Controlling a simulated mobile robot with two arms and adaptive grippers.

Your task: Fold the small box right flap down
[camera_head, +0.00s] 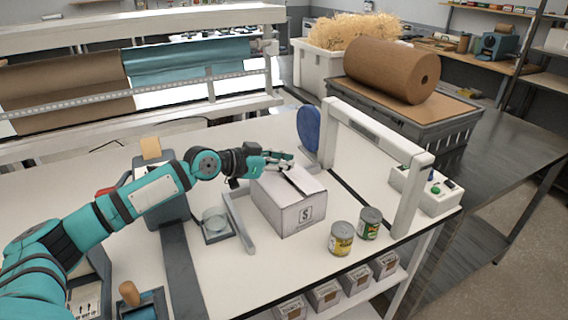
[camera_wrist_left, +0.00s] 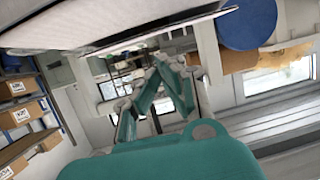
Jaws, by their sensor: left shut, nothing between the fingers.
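The small white box (camera_head: 288,214) stands on the white table in the head view, with a dark S logo on its front. Its top looks nearly flat, with a dark slit between the top panels; my gripper hides part of the back edge, so I cannot tell how each flap lies. My left gripper (camera_head: 284,161) is at the back of the box top, shut and empty. I cannot tell whether it touches the box. Its teal fingers (camera_wrist_left: 158,88) also show in the left wrist view. My right gripper is not in view.
Two cans (camera_head: 341,238) (camera_head: 370,223) stand right of the box. A white frame (camera_head: 411,195) arches over the table on the right, near a blue disc (camera_head: 310,128).

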